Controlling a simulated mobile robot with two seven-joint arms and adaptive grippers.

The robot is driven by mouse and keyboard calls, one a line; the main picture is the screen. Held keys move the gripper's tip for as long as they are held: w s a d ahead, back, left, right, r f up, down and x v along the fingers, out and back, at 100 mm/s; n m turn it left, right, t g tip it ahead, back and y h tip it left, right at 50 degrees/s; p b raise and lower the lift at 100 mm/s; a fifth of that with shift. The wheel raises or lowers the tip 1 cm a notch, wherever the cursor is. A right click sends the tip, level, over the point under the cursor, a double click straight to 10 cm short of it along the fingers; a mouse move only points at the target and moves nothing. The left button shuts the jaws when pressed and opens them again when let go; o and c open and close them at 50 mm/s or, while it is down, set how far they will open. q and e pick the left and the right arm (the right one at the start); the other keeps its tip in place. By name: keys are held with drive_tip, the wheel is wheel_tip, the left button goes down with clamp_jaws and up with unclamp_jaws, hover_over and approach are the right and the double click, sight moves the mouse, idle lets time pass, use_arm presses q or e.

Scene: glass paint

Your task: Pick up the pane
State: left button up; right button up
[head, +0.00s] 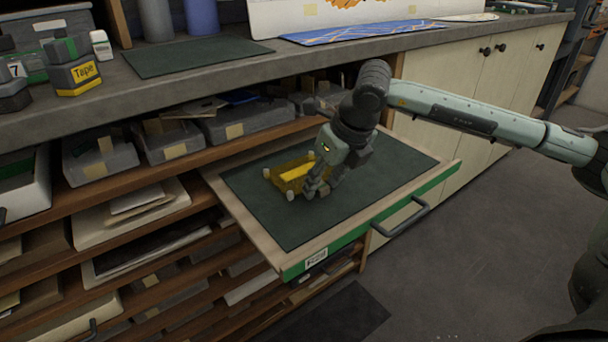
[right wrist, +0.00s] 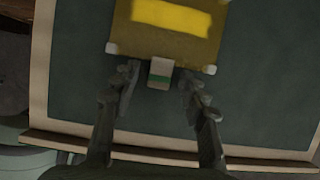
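The pane (head: 284,182) is amber-yellow with a brighter yellow band and pale corner pieces. It lies on the dark green mat of the pulled-out drawer. My left gripper is out of view.
The drawer (head: 297,268) has a green front and a dark handle (head: 406,217). The counter (head: 160,95) overhangs the drawer's back. Shelves with grey boxes (head: 100,160) and papers stand left. Bare mat surrounds the pane.

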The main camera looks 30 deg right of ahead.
clamp_jaws()
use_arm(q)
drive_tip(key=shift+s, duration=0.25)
